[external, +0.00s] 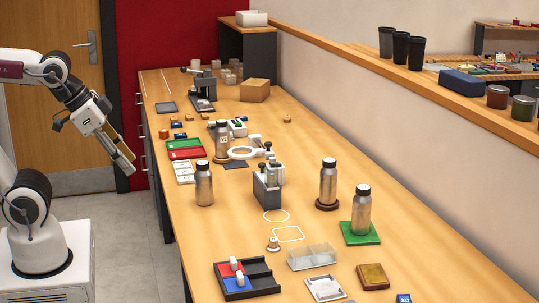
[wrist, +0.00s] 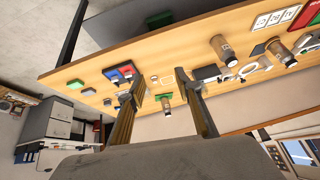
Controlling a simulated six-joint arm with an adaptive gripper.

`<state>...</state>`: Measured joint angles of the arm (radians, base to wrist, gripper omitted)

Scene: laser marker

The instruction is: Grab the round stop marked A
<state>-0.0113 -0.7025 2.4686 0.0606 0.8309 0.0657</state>
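A small round pale piece with a knob-like top (external: 273,244) stands on the bench beside the white outlined square and may be the round stop. No letter A can be read on it, and I cannot pick it out in the wrist view. My gripper (external: 126,160) hangs in the air left of the bench, apart from everything on it. In the wrist view my gripper (wrist: 160,77) has two fingers spread apart with nothing between them.
Near the round piece are a black tray (external: 262,285) with red and blue sections, a clear divided box (external: 313,257) and a grey clamp fixture (external: 267,190). Metal bottles (external: 204,185) stand around the bench. The front left strip of the bench (external: 200,235) is clear.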

